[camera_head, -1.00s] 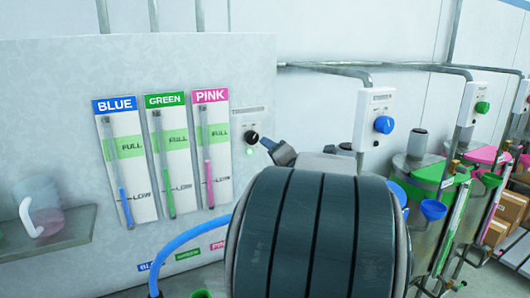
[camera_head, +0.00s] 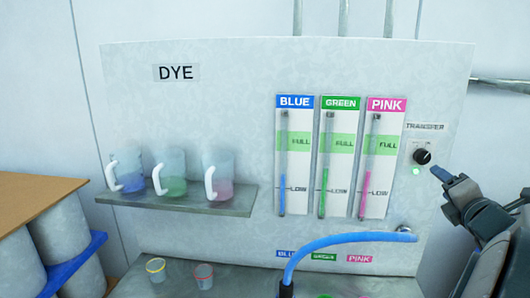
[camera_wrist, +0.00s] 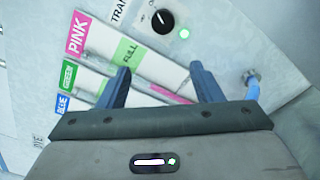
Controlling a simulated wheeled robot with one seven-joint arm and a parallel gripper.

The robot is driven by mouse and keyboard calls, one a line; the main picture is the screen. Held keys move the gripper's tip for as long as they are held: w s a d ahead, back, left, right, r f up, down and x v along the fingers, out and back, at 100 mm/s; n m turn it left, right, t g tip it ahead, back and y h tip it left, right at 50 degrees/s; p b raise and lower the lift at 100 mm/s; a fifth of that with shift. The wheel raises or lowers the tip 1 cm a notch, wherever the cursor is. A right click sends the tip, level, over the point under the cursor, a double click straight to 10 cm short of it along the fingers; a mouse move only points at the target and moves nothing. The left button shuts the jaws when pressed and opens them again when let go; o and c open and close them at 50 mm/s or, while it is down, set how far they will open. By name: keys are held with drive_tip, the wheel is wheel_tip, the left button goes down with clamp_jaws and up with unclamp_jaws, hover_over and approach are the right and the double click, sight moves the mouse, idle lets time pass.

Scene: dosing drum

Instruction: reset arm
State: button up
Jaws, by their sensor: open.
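My gripper (camera_head: 447,180) is at the right edge of the head view, in front of the dye panel (camera_head: 230,110) and near the black transfer knob (camera_head: 422,157). In the wrist view my gripper (camera_wrist: 160,85) has its two blue fingers spread apart with nothing between them. The transfer knob (camera_wrist: 163,21) shows ahead of the fingers, apart from them. A green light (camera_head: 416,171) glows by the knob. The rest of my arm is mostly cut off by the frame edge.
Blue (camera_head: 295,155), green (camera_head: 340,155) and pink (camera_head: 384,155) level gauges hang on the panel. A shelf (camera_head: 180,203) holds three clear jugs. A blue hose (camera_head: 350,239) arches over the lower counter, where two small cups stand.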

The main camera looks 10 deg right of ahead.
drive_tip(key=a+f+n+g+y, duration=0.4)
drive_tip(key=a+f+n+y, duration=0.1)
drive_tip(key=a+n, duration=0.75)
drive_tip(key=a+f+n+g+y, duration=0.3)
drive_tip(key=a+f+n+y, duration=0.15)
drive_tip(key=a+n, duration=0.8)
drive_tip(key=s+a+f+n+g+h, duration=0.2)
drive_tip(key=s+n, duration=0.5)
drive_tip(key=n, duration=0.5)
drive_tip(key=s+a+f+n+g+h, duration=0.3)
drive_tip(key=s+f+n, duration=0.4)
drive_tip(key=n, duration=0.5)
drive_tip(key=shift+a+g+h, duration=0.35)
drive_tip(key=shift+a+g, duration=0.5)
drive_tip(key=shift+g, duration=0.05)
